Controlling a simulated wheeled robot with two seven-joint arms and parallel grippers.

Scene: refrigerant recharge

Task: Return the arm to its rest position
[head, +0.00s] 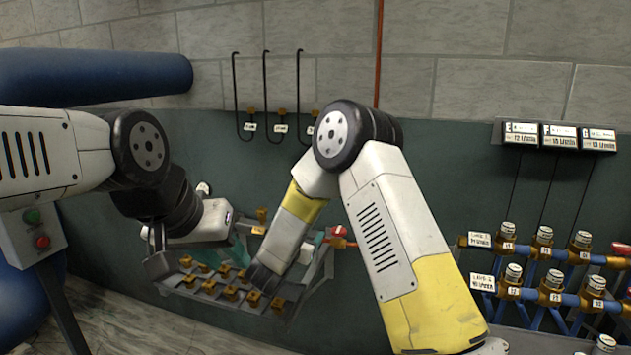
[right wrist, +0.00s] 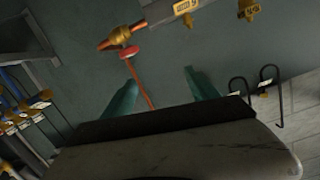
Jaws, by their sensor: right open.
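My right arm rises from the lower right in the head view, bends at a high elbow, and reaches down in front of a rack with brass fittings (head: 222,291). My right gripper (right wrist: 160,92) is open in the right wrist view, its two teal fingers wide apart. Nothing is held between them; the dark green wall and a thin red pipe (right wrist: 142,88) show behind. My left arm comes in from the left, and its gripper (head: 158,250) hangs by the rack's left end. Whether the left gripper is open or shut is unclear.
Black hooked hoses (head: 266,95) hang on the wall behind the arms. A blue-pipe valve manifold (head: 560,255) stands at right under a labelled display (head: 560,136). A blue cylinder (head: 95,77) and a button box (head: 33,232) are at left. A red-handled brass valve (right wrist: 120,36) shows in the wrist view.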

